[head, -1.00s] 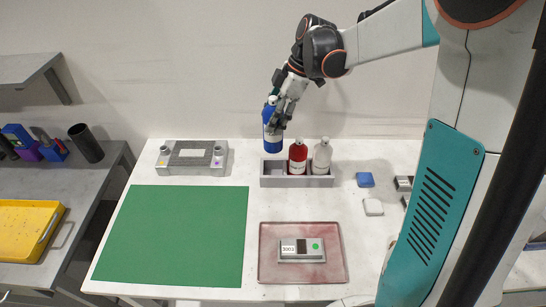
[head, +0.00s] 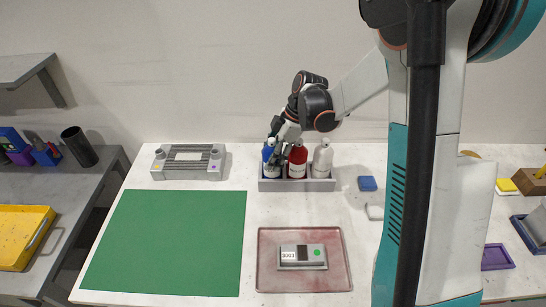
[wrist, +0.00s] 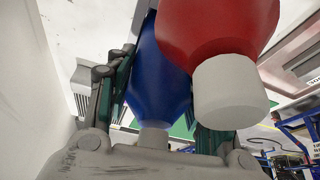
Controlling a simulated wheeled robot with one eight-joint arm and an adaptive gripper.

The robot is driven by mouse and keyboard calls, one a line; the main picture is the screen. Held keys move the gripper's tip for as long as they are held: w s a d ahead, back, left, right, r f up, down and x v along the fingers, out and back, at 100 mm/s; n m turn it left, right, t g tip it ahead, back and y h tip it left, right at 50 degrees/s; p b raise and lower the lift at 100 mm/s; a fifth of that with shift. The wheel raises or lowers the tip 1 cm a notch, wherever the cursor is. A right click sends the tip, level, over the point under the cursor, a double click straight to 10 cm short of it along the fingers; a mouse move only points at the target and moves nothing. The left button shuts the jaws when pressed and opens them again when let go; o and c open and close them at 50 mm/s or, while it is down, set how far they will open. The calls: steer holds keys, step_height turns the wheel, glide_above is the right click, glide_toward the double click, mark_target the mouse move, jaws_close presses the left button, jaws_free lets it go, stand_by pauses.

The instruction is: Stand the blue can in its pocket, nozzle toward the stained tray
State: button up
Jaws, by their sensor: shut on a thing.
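The blue can (head: 270,168) stands upright in the left pocket of the grey three-pocket rack (head: 297,186). It also shows in the wrist view (wrist: 160,75), between my fingers, with a white cap. My gripper (head: 273,143) is shut on its upper part; the fingers show in the wrist view (wrist: 160,108). Which way the nozzle points, and whether the base rests on the pocket floor, I cannot tell. The stained tray (head: 270,282), pinkish and smeared, lies in front of the rack.
A red bottle (head: 297,163) and a white bottle (head: 322,158) fill the other pockets, the red one close beside my gripper. A labelled grey block (head: 302,257) sits on the tray. A green mat (head: 165,240), grey fixture (head: 188,162) and blue block (head: 367,183) lie around.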

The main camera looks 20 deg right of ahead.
steer(key=o, duration=1.4)
steer(key=shift+o, duration=0.2)
steer(key=p+v, duration=0.3)
steer(key=v, duration=0.9)
steer(key=shift+r, duration=0.1)
